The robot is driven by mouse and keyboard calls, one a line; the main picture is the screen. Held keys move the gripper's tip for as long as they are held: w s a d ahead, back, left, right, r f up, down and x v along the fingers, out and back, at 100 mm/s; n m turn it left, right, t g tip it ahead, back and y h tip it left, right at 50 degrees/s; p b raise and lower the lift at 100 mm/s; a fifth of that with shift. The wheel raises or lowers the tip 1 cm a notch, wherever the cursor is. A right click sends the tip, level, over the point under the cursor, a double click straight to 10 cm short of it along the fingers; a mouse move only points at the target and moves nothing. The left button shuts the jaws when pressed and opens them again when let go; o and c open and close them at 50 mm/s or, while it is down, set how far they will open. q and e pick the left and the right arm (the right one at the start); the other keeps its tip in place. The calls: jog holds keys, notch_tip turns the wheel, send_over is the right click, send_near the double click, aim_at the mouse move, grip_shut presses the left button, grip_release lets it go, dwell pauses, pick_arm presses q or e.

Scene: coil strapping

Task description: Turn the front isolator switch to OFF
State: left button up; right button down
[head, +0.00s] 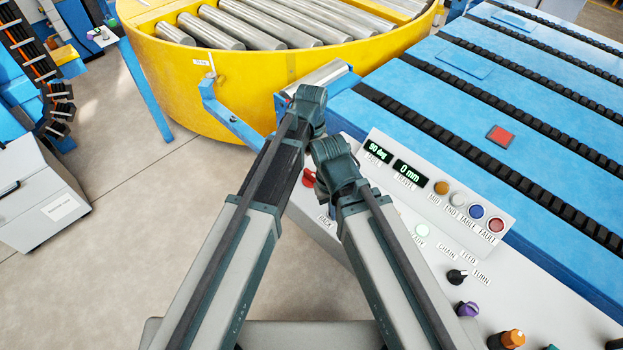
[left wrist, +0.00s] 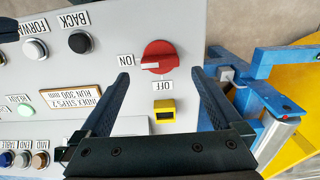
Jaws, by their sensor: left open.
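The front isolator switch is a red rotary knob (left wrist: 160,55) on the light grey panel. Its white pointer line faces left towards the ON label (left wrist: 126,60); the OFF label (left wrist: 163,86) is below the knob in the left wrist view. In the head view the red knob (head: 309,178) peeks out beside my arm. My left gripper (left wrist: 161,73) is open, with one finger on each side of the knob in the picture and nothing held between them. I cannot tell how far above the panel the fingers are. In the head view its fingers are hidden.
A yellow block (left wrist: 165,111) sits beside the OFF label. BACK (left wrist: 80,42) and FORWARD (left wrist: 35,49) buttons are on the same panel. A blue bracket with a roller (head: 330,78) and the yellow turntable (head: 235,75) stand close beyond the panel.

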aim_at(312, 174)
pick_arm(q)
notch_tip(312, 174, down, 5)
jog(key=b, duration=0.4)
jog(key=shift+f, duration=0.15)
pick_arm(e)
notch_tip(312, 174, down, 5)
jog(key=shift+f, duration=0.15)
pick_arm(q)
jog(key=c, duration=1.3)
